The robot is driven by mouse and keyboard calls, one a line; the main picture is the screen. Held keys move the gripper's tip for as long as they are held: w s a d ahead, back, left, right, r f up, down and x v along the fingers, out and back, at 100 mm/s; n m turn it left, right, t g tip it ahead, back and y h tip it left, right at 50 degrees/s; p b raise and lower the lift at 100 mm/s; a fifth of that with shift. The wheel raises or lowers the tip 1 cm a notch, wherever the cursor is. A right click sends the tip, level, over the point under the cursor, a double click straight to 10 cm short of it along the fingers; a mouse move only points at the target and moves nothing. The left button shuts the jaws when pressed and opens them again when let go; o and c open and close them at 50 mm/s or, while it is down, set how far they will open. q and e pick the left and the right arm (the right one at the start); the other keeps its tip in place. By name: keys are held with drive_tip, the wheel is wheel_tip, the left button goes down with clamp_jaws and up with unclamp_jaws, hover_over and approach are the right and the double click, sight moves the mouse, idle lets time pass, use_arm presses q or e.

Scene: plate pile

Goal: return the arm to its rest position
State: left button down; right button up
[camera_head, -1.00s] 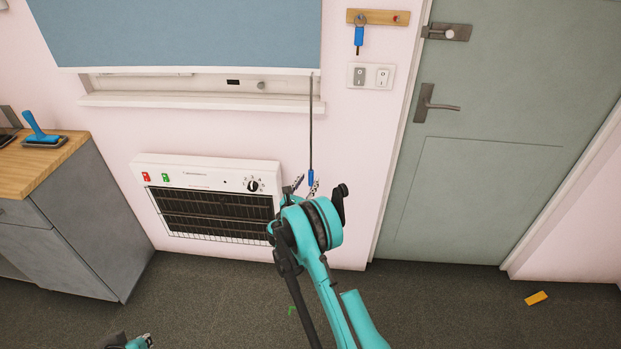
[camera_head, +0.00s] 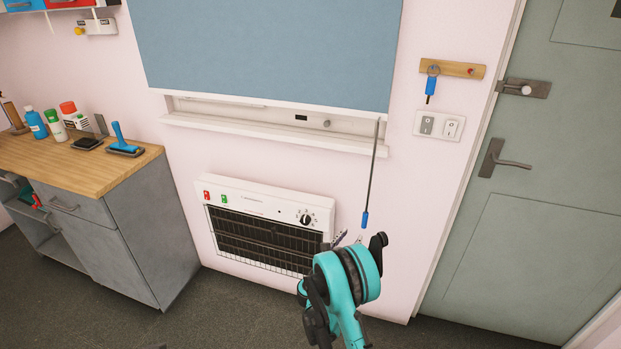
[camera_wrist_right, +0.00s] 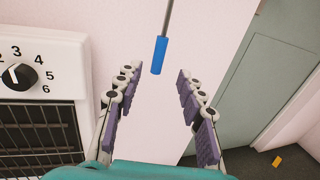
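My right arm comes up from the bottom in the head view. Its gripper (camera_head: 349,238) is in front of the wall, beside the heater's right end. In the right wrist view the gripper (camera_wrist_right: 157,75) is open, its two purple-padded fingers apart with nothing held. The blue handle (camera_head: 365,220) of the blind's wand hangs just above the fingertips in the head view. In the wrist view this handle (camera_wrist_right: 159,55) shows beyond the fingers, in the gap between them; contact is not visible. My left gripper is not in view.
A white heater (camera_head: 262,205) is on the wall, left of my right gripper. A grey cabinet (camera_head: 150,235) with a wooden top stands at left. A blue blind (camera_head: 265,50) hangs above. A grey-green door (camera_head: 540,210) is at right. Dark floor (camera_head: 230,318) is clear between.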

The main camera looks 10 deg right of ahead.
drive_tip(key=s+a+r+m+g+y, duration=0.1)
drive_tip(key=s+r+m+g+y, duration=0.4)
drive_tip(key=s+r+m, duration=0.8)
drive_tip(key=s+a+m+y, duration=0.4)
drive_tip(key=s+a+m, duration=0.1)
drive_tip(key=s, duration=0.5)
drive_tip(key=s+a+m+y, duration=0.4)
drive_tip(key=s+a+m, duration=0.2)
drive_tip(key=s, duration=0.5)
drive_tip(key=m, duration=0.2)
drive_tip(key=shift+s+a+f+m, duration=0.2)
drive_tip(key=shift+s+a+m, duration=0.05)
drive_tip(key=shift+a+m, duration=0.05)
